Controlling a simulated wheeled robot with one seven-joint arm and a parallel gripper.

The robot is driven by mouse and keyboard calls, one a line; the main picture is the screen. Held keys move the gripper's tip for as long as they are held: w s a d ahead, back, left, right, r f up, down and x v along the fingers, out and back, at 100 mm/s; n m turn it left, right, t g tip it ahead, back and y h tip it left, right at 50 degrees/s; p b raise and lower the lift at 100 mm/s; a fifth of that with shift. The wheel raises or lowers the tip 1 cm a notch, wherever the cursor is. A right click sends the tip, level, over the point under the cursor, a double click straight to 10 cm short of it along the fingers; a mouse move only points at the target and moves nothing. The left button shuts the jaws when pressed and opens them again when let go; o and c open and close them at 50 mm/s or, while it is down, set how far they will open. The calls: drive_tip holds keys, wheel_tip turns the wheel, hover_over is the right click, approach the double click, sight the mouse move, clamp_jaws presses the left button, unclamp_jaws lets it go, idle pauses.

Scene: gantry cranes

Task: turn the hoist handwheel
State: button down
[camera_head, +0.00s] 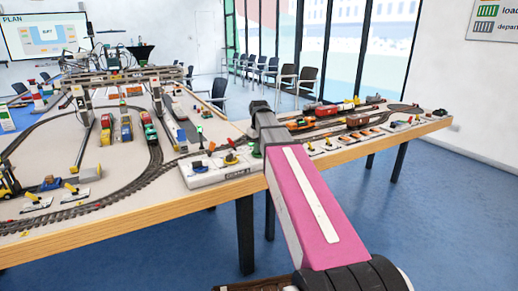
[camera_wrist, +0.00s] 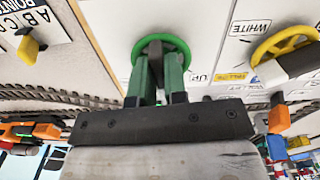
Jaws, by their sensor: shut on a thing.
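A green handwheel (camera_wrist: 184,46) is at the top middle of the wrist view, on a pale panel beside a label that reads UP. My gripper (camera_wrist: 158,62) is at this wheel, with its fingers close together over the wheel's middle and shut on it. The fingers cover the near part of the wheel.
A yellow handwheel (camera_wrist: 262,47) stands to the right, near a WHITE label (camera_wrist: 250,27). A yellow lever (camera_wrist: 28,47) is at the upper left, by the POINTS label. The crane table (camera_head: 130,215) holds track, small trains and a gantry (camera_head: 120,77). Blue floor lies in front.

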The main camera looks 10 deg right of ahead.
drive_tip(key=n, duration=0.4)
drive_tip(key=shift+d+n, duration=0.15)
drive_tip(key=shift+n, duration=0.15)
drive_tip(key=shift+w+n, duration=0.15)
drive_tip(key=shift+n, duration=2.05)
drive_tip(key=c, duration=1.2)
unclamp_jaws()
drive_tip(key=shift+o, duration=0.2)
wheel_tip(320, 180, up, 11)
drive_tip(key=shift+f, duration=0.1)
